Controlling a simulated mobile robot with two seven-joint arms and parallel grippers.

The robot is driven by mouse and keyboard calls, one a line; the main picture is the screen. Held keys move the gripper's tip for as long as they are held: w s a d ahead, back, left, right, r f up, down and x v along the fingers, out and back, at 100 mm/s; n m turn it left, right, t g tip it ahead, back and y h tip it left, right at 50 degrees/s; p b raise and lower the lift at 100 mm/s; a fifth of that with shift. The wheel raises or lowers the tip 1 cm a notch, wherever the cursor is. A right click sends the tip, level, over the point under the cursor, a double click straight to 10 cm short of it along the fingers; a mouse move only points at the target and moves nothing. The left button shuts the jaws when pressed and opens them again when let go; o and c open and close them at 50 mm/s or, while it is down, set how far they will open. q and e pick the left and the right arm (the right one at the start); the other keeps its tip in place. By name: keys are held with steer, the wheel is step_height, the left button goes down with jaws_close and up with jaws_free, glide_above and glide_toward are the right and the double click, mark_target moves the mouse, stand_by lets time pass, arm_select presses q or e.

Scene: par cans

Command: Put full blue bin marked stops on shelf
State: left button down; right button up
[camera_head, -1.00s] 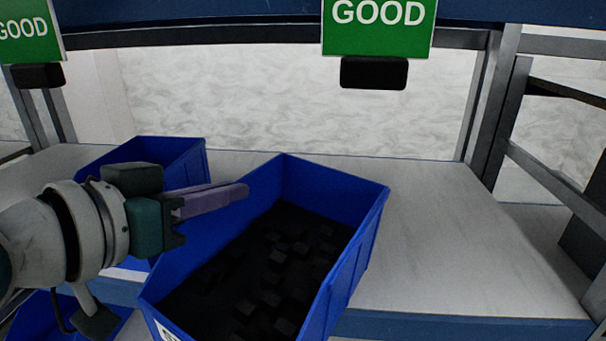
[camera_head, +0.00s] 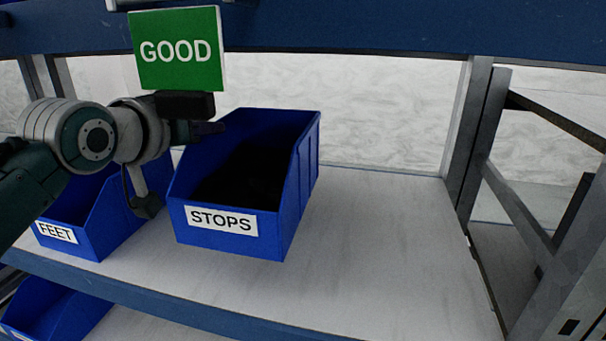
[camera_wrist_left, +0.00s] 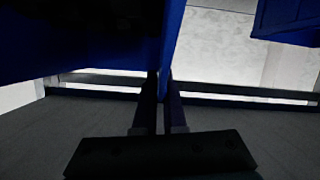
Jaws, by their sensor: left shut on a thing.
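The blue bin marked STOPS (camera_head: 222,239) is at the middle left of the head view, over the shelf (camera_head: 390,250), with dark small parts inside. I cannot tell whether its base touches the shelf. My left gripper (camera_head: 208,128) is at the bin's left wall near the back, with its fingers partly hidden behind the green sign's black base. In the left wrist view the two fingers (camera_wrist_left: 160,105) are closed on the edge of a blue bin wall (camera_wrist_left: 172,40). My right gripper is not in view.
A blue bin marked FEET (camera_head: 85,240) stands to the left. Another blue bin (camera_head: 50,310) is on the level below. A grey post (camera_head: 475,140) stands at right. The shelf right of the bin is clear.

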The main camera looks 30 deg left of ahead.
mark_target(208, 155)
arm_select(q)
step_height(208, 155, down, 4)
steer(key=shift+s+a+f+b, duration=0.1)
steer(key=shift+s+a+b, duration=0.05)
steer(key=shift+b, duration=0.6)
steer(key=shift+f+b, duration=1.05)
steer(key=shift+f, duration=0.9)
steer(key=shift+r, duration=0.1)
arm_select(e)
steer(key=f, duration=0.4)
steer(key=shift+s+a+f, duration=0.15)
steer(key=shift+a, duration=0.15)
arm_select(q)
steer(key=c, duration=1.4)
jaws_free()
steer(key=shift+f, duration=0.25)
steer(key=o, duration=0.4)
steer(key=shift+r, duration=0.15)
